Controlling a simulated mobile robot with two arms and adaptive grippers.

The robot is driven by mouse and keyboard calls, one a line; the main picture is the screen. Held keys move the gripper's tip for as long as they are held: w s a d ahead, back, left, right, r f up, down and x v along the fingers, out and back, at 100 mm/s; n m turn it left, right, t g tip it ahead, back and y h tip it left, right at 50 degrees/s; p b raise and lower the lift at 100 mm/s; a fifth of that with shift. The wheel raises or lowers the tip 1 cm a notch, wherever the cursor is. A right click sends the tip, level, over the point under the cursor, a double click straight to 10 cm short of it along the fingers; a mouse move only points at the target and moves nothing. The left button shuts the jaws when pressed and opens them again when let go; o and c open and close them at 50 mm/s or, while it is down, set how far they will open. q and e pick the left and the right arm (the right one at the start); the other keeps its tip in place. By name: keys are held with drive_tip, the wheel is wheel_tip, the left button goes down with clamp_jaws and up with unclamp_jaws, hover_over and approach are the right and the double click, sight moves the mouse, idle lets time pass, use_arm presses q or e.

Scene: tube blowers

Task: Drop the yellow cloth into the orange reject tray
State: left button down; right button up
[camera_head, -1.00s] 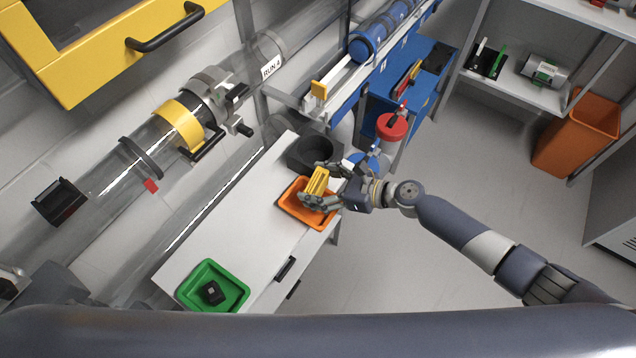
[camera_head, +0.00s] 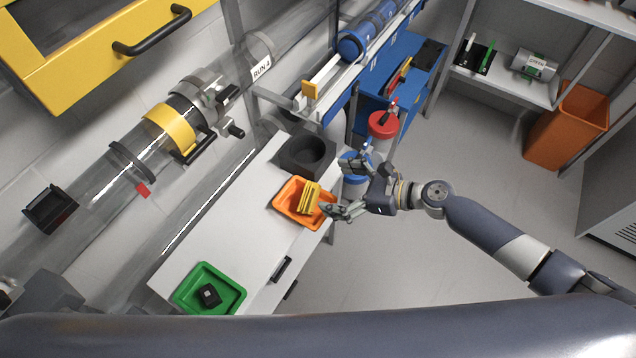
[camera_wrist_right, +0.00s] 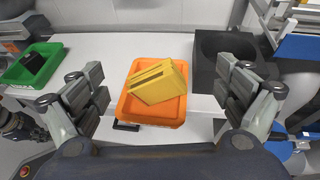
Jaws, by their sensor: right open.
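The yellow cloth (camera_head: 309,198) is a folded block and lies tilted in the orange reject tray (camera_head: 283,206). In the right wrist view the cloth (camera_wrist_right: 155,81) rests inside the tray (camera_wrist_right: 146,114), with one side raised towards the rim. My right gripper (camera_head: 340,186) is open and empty, just to the right of the tray and apart from the cloth. In the right wrist view its fingers (camera_wrist_right: 166,95) stand wide on both sides of the tray. My left gripper does not show.
The white bench (camera_head: 222,222) carries a green tray (camera_head: 234,286) with a black part (camera_head: 209,294) and a dark round-holed block (camera_head: 290,156). A red-topped canister (camera_head: 382,124) stands behind my right gripper. A clear tube runs along the wall.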

drive_tip(key=v, duration=0.5)
idle(0.3)
drive_tip(key=s+d+f+n+h, duration=0.2)
drive_tip(key=d+f+n+h, duration=0.15)
drive_tip(key=f, duration=0.55)
drive_tip(key=s+d+f+n+h, duration=0.2)
drive_tip(key=d+f+n, duration=0.25)
drive_tip(key=f, duration=0.55)
drive_tip(key=s+d+f+n+h, duration=0.25)
drive_tip(key=d+f, duration=0.25)
drive_tip(key=f, duration=0.4)
drive_tip(key=s+d+f+n+g+h, duration=0.1)
drive_tip(key=s+d+f+n+h, duration=0.2)
drive_tip(key=s+f+n, duration=0.5)
drive_tip(key=s+a+f+n+g, duration=0.1)
drive_tip(key=s+f+n, duration=0.1)
drive_tip(key=s, duration=0.6)
drive_tip(key=s+f+n+g, duration=0.1)
drive_tip(key=s+f+n, duration=0.1)
drive_tip(key=s, duration=0.6)
drive_tip(key=s+a+f+n+g+h, duration=0.1)
drive_tip(key=s+f+n, duration=0.2)
drive_tip(key=s, duration=0.5)
drive_tip(key=shift+a+f+g, duration=0.3)
drive_tip(key=shift+a+f, duration=0.05)
drive_tip(key=shift+f, duration=0.15)
